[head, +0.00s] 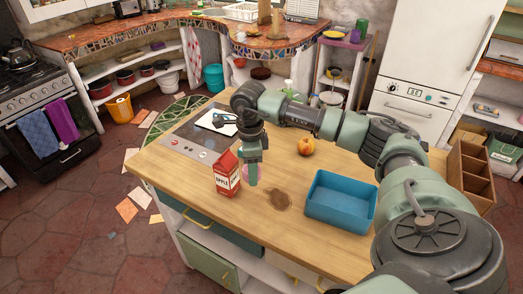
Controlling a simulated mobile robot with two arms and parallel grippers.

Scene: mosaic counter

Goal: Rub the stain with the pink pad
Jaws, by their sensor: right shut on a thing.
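The stain (276,199) is a brown patch on the wooden counter top (190,190), left of the blue tray. My right gripper (253,178) points down over the counter, just up and left of the stain. It is shut on the pink pad (245,171), of which only a small pink part shows beside the fingers. The fingers hide most of the pad, and I cannot tell whether it touches the counter. My left gripper is not in view.
A red juice carton (228,178) stands close left of my right gripper. A blue tray (341,205) sits right of the stain, and a peach-coloured fruit (305,146) lies behind. A dark cooktop panel (185,141) is at the left back. The counter's front left is clear.

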